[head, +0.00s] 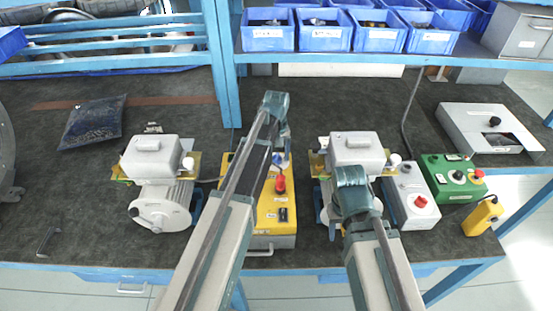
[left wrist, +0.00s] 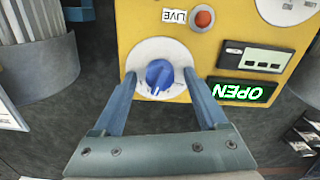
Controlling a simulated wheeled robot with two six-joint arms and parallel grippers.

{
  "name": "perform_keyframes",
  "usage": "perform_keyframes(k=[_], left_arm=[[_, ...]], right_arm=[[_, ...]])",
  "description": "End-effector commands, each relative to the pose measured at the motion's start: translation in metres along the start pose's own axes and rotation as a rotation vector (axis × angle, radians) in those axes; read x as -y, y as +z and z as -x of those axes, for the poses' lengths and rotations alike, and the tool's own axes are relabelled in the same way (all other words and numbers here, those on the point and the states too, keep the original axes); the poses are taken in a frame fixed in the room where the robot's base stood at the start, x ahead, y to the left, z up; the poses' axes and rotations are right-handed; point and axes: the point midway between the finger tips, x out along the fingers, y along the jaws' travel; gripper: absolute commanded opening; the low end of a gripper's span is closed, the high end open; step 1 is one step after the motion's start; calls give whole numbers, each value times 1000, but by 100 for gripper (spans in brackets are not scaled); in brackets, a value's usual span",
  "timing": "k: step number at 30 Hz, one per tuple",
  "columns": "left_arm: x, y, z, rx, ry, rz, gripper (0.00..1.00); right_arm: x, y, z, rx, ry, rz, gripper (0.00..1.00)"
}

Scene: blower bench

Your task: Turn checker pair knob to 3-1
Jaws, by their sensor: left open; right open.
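The yellow checker box (head: 268,225) stands on the bench between two grey blower units. In the left wrist view its face (left wrist: 140,25) is upside down. A blue knob (left wrist: 159,74) sits on a white round dial (left wrist: 178,50); the dial markings are too small to read. My left gripper (left wrist: 160,80) is open, with one finger on each side of the knob and gaps between. In the head view my left gripper (head: 282,150) is over the far part of the box. My right gripper (head: 354,200) is in front of the right blower; its fingers are hard to make out.
A lit green display (left wrist: 241,92) reads OPEN, near a red lamp (left wrist: 204,19) labelled LIVE. The box has a red button (head: 280,184). Blower units (head: 160,190) and (head: 357,153) flank the box. A grey-white button box (head: 411,200) and a green box (head: 452,180) stand right.

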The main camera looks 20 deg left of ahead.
Motion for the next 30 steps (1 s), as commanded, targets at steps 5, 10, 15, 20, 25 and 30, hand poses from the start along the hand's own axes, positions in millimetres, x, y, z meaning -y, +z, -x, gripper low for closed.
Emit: perform_keyframes(k=[5,10,15,20,25,30], left_arm=[[0,0,1,0,0,0,72],[0,0,1,0,0,0,41],[0,0,1,0,0,0,11],[0,0,1,0,0,0,0],[0,0,1,0,0,-22,0],[0,0,1,0,0,-99,0]], right_arm=[[0,0,1,0,0,0,50],[0,0,1,0,0,0,50],[0,0,1,0,0,0,50],[0,0,1,0,0,0,50],[0,0,1,0,0,0,50],[0,0,1,0,0,0,50]])
